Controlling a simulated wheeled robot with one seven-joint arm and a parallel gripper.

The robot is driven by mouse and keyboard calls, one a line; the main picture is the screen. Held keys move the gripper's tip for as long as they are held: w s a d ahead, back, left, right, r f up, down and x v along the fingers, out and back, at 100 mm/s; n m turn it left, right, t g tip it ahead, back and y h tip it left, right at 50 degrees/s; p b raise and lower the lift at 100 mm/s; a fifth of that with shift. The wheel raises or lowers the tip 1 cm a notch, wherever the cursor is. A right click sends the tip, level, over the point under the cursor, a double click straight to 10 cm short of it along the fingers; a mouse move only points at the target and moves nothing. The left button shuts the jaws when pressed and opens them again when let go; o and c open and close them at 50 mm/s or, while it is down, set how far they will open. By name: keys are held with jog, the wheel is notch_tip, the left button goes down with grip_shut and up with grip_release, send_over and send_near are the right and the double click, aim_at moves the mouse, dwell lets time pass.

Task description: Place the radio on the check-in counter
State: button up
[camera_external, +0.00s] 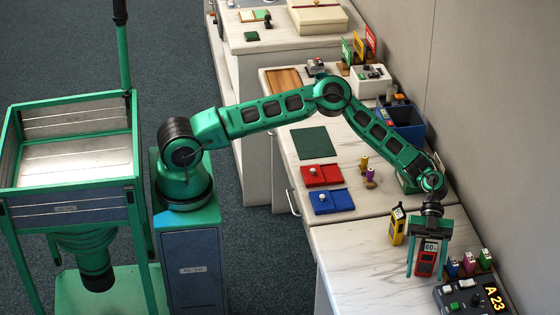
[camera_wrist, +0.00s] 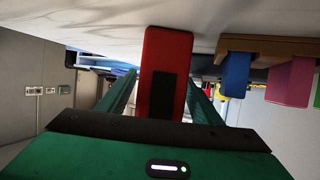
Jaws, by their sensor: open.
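A red handheld device (camera_external: 425,264) with a dark panel stands on the nearest white counter (camera_external: 350,262), and a yellow handheld device (camera_external: 397,226) stands just left of it. I cannot tell for certain which one is the radio. My gripper (camera_external: 425,274) points down over the red device with its fingers open, one on either side of it. In the wrist view the red device (camera_wrist: 178,55) is between the green fingers (camera_wrist: 163,85), with a gap visible on the left. The check-in counter is not labelled; the middle counter (camera_external: 375,205) adjoins the nearest one.
A dark box with an "A 23" display (camera_external: 493,298) and small coloured blocks on a wooden rack (camera_external: 468,268) are right of my gripper. The middle counter holds a red tray (camera_external: 322,175), a blue tray (camera_external: 331,201), stamps and a dark green mat (camera_external: 310,143). The wall runs along the right.

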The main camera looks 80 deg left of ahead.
jog(key=v, duration=1.2)
jog(key=shift+r, duration=0.15)
jog(key=s+d+r+y, duration=0.1)
jog(key=s+d+r, duration=0.3)
jog(key=s+r, duration=0.1)
jog(key=s+a+r+n+y, duration=0.2)
jog(key=s+y, duration=0.1)
jog(key=s, duration=0.4)
jog(key=s+a+r+n+y, duration=0.1)
jog(key=s+y, duration=0.2)
jog(key=s, duration=0.5)
jog(key=s+a+r+n+t+y, duration=0.2)
jog(key=s+a+n+t+y, duration=0.3)
jog(key=s+a+n, duration=0.8)
jog(key=s+a, duration=1.4)
jog(key=s, duration=0.1)
jog(key=shift+a+y, duration=0.3)
jog(key=shift+a, duration=0.1)
